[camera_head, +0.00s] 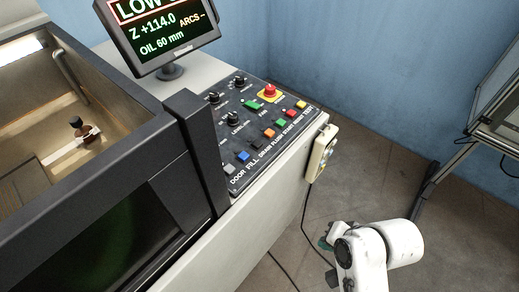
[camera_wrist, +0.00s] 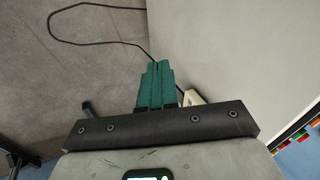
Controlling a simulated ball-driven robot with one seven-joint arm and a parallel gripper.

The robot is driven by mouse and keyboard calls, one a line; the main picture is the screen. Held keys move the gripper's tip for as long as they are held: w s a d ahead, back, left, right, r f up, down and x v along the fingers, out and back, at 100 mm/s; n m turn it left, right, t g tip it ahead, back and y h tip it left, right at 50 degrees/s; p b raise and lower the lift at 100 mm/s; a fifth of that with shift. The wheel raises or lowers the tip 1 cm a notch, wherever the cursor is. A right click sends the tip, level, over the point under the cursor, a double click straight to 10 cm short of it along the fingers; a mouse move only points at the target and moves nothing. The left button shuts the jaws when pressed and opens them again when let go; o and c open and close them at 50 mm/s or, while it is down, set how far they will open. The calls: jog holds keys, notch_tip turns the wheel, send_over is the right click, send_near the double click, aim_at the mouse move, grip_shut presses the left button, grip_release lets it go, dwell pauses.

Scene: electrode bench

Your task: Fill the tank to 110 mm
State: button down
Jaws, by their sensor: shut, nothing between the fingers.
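The tank (camera_head: 95,95) is at the left in the head view, with dark walls and a lit interior. The display (camera_head: 158,35) reads "OIL 60 mm" and "Z +114.0", under a partly cut-off "LOW" line. The control panel (camera_head: 225,130) has a row of coloured buttons along its front edge. The blue button (camera_head: 243,155) appears to match the FILL label, beside a grey button (camera_head: 229,168) at the DOOR label. My gripper (camera_head: 326,243) is low, in front of the bench and clear of the panel. Its green fingers (camera_wrist: 155,85) are shut together and empty in the wrist view.
A pendant (camera_head: 321,152) hangs on the bench's right side, its cable running down to the floor. A red stop knob (camera_head: 270,90) and several dials stand on the panel. A metal-framed stand (camera_head: 480,130) is at the right. Floor between is open.

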jog(key=w+a+r+m+y+p, duration=0.2)
jog(key=w+a+r+m+p, duration=0.1)
jog(key=w+a+r, duration=0.5)
jog(key=w+a+r+m+y+p, duration=0.3)
jog(key=w+a+r, duration=0.6)
jog(key=a+r, duration=0.3)
notch_tip(320, 180, up, 4)
jog(key=shift+w+a+f+m+t+p, duration=0.15)
jog(key=shift+a+m+t+p, duration=0.15)
jog(key=shift+m+p, duration=0.55)
jog(key=shift+f+m+b, duration=0.2)
jog(key=shift+m+b, duration=0.05)
jog(key=shift+b, duration=0.2)
jog(key=b, duration=0.9)
send_over(247, 157)
notch_tip(247, 157, down, 6)
jog(key=shift+f, duration=0.25)
jog(key=shift+a+f, duration=0.1)
jog(key=shift+f, duration=0.9)
jog(key=shift+f+p, duration=0.2)
jog(key=shift+p, duration=0.3)
jog(key=shift+f, duration=0.2)
